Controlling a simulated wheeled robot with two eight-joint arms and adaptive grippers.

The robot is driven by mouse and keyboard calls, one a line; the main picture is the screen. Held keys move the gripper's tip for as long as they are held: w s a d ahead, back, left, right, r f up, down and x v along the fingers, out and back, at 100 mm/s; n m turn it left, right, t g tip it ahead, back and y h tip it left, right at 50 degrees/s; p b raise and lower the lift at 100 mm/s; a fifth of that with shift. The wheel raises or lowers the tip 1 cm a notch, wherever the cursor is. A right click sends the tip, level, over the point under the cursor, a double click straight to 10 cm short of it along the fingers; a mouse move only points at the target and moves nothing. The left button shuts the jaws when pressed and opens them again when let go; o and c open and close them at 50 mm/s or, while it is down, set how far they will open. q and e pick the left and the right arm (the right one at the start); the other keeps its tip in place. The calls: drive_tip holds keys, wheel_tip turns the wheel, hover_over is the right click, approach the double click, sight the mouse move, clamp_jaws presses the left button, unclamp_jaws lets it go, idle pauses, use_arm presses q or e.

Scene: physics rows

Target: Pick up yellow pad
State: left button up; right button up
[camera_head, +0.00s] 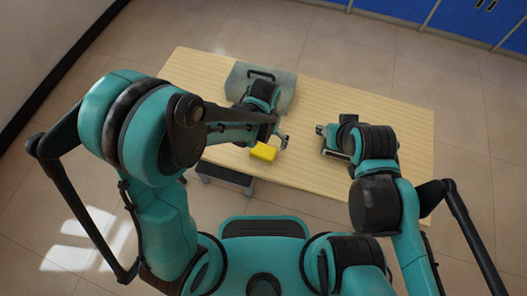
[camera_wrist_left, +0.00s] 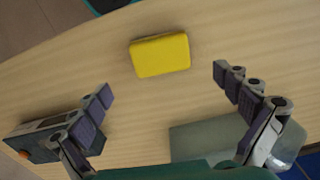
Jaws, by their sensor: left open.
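The yellow pad (camera_head: 263,152) lies on the wooden table (camera_head: 390,110) near its front edge; it also shows in the left wrist view (camera_wrist_left: 160,55). My left gripper (camera_head: 283,139) is just beyond the pad in the head view. In the left wrist view its fingers (camera_wrist_left: 166,85) are spread wide and empty, with the pad ahead between their lines, not touched. My right gripper (camera_head: 322,130) is over the table to the right of the pad; its fingers are too small to read.
A grey-green case with a dark handle (camera_head: 285,78) lies at the back left of the table, partly behind my left arm. A dark grey device (camera_wrist_left: 48,135) lies beside the left finger in the wrist view. The table's right side is clear.

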sight(263, 151)
use_arm(q)
wheel_tip(263, 151, down, 2)
drive_tip(key=shift+f+b, duration=0.2)
drive_tip(key=shift+b, duration=0.25)
drive_tip(key=f+b, duration=0.1)
drive_tip(key=f, duration=0.1)
drive_tip(key=f+b, duration=0.1)
drive_tip(key=f, duration=0.1)
drive_tip(key=shift+s+a+f+b, duration=0.15)
drive_tip(key=shift+s+f+b, duration=0.05)
drive_tip(key=shift+b, duration=0.15)
drive_tip(key=shift+f, duration=0.4)
drive_tip(key=shift+r, duration=0.1)
drive_tip(key=shift+c, duration=0.9)
drive_tip(key=c, duration=1)
